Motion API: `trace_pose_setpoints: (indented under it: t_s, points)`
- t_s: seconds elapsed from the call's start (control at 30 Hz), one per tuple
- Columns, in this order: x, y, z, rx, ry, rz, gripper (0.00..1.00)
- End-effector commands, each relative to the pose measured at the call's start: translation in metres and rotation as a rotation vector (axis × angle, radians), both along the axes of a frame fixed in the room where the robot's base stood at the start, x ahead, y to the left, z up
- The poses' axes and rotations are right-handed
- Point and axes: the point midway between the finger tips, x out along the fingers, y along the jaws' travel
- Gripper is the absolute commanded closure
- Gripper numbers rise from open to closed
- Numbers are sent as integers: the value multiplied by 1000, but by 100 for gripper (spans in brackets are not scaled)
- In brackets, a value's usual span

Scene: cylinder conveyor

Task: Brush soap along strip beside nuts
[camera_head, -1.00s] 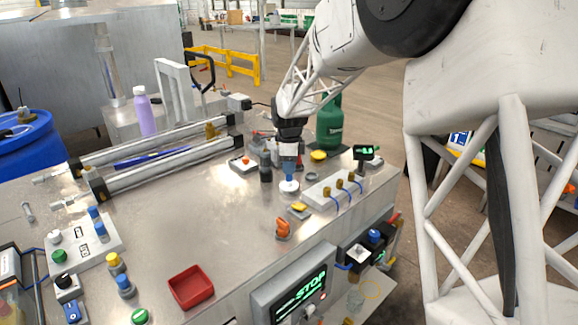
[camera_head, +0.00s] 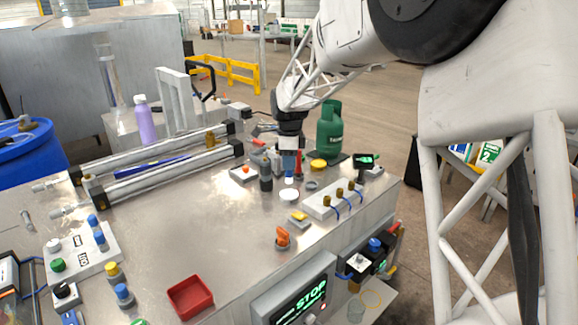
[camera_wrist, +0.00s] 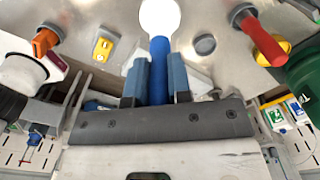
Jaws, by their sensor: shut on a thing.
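My gripper (camera_head: 289,172) is shut on a blue-handled brush, pointing down above the bench. The blue handle (camera_wrist: 159,68) stands between my two finger pads in the wrist view. A round white dish (camera_head: 289,195) lies on the bench just below the brush; a white round shape (camera_wrist: 160,14) shows at the handle's far end. The brush tip appears slightly above the dish, but contact is hard to judge. A pale strip block (camera_head: 322,205) with brass nuts (camera_head: 339,191) and blue wires stands to the right of the dish. My fingers largely hide that area in the wrist view.
A dark cylinder (camera_head: 266,178) stands close left of the brush. A yellow block (camera_head: 299,216) and orange knob (camera_head: 283,237) sit in front. The bench middle is clear; a red tray (camera_head: 190,297) is at front.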

Motion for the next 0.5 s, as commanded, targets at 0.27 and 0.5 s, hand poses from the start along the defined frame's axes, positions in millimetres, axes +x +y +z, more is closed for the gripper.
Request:
trace_pose_setpoints:
  t_s: [0.27,0.5]
  points:
    - [0,0,16,0,-2,0,100]
    - [0,0,22,0,-1,0,100]
